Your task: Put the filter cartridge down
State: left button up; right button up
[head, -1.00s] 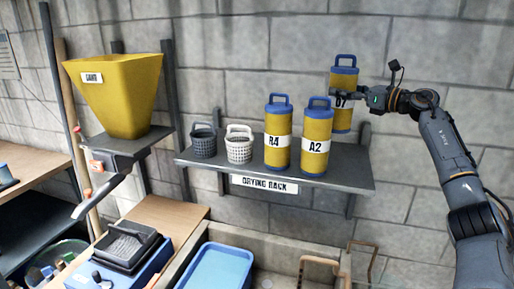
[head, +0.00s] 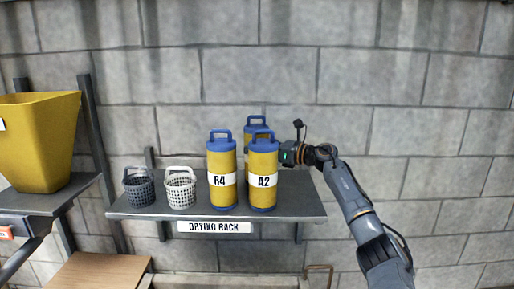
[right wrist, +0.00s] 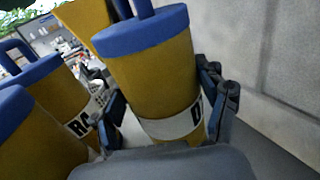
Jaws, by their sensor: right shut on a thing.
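The filter cartridge (head: 254,126), yellow with a blue cap and handle, is behind the A2 cartridge (head: 263,163) at the back of the drying rack (head: 297,203). Its lower part is hidden in the head view, so I cannot tell whether its base touches the shelf. My right gripper (head: 287,152) comes in from the right, partly hidden behind A2. In the right wrist view its fingers (right wrist: 163,103) close around the upright held cartridge (right wrist: 155,82), whose white label is partly covered. My left gripper is not in view.
The R4 cartridge (head: 222,163) stands left of A2, close to it. A white basket (head: 181,190) and a grey basket (head: 139,190) stand further left. The shelf's right end is clear. A yellow hopper (head: 38,145) is at far left, with a stone wall behind.

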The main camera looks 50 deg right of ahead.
jog(key=shift+s+d+f, duration=0.15)
jog(key=shift+s+f, duration=0.05)
jog(key=shift+f, duration=0.05)
jog(key=o, duration=1.1)
jog(key=shift+f, duration=0.1)
jog(key=o, duration=0.3)
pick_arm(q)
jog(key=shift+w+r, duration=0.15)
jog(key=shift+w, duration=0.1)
pick_arm(e)
jog(key=shift+o, duration=0.2)
